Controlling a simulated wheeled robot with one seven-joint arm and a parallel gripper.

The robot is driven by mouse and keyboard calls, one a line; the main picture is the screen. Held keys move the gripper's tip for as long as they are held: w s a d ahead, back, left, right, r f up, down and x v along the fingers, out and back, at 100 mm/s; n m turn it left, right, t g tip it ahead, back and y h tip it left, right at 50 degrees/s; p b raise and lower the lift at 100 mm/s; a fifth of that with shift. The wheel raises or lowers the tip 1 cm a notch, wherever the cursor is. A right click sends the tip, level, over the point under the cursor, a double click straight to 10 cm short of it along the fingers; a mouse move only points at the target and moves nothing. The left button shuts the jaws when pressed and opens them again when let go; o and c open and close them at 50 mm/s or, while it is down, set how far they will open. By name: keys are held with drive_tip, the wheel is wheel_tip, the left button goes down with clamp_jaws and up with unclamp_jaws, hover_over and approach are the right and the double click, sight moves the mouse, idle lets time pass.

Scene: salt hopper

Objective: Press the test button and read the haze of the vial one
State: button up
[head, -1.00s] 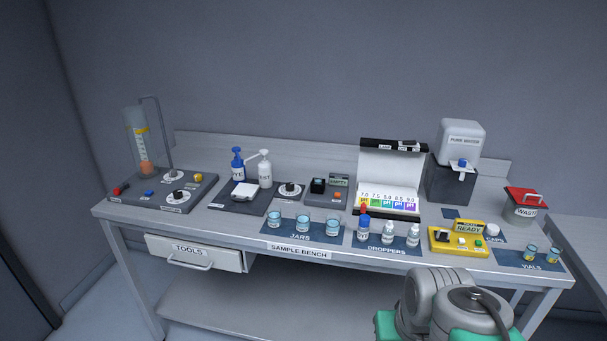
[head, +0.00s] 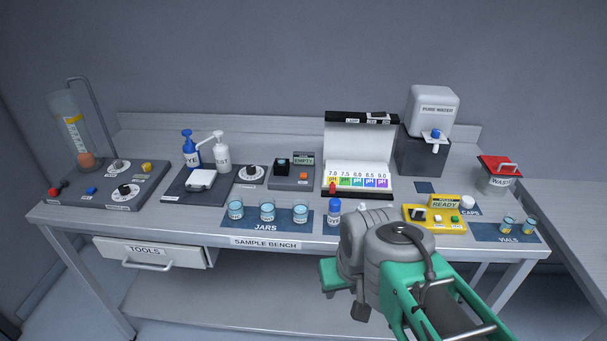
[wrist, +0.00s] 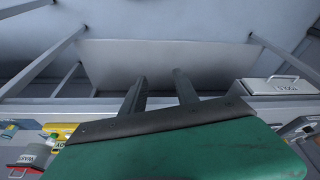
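The yellow tester (head: 434,218) stands at the bench's front right, with a display reading READY (head: 445,203), a dark slot at its left and small buttons, one pale green (head: 438,219). Two small vials (head: 507,225) (head: 528,227) stand on the blue VIALS mat (head: 485,233) to its right. I cannot tell which is vial one. My gripper (wrist: 160,76) shows in the wrist view with its two fingers apart and nothing between them. It hangs clear of the tester, which shows at the lower left there (wrist: 60,133). My arm hides the fingers in the head view.
Jars (head: 267,211) and a blue dropper bottle (head: 334,213) stand along the front edge, left of my arm. A red-lidded waste bin (head: 497,176) stands behind the vials. The water dispenser (head: 432,112) is at the back.

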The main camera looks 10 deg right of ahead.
clamp_jaws()
idle(0.3)
idle(1.4)
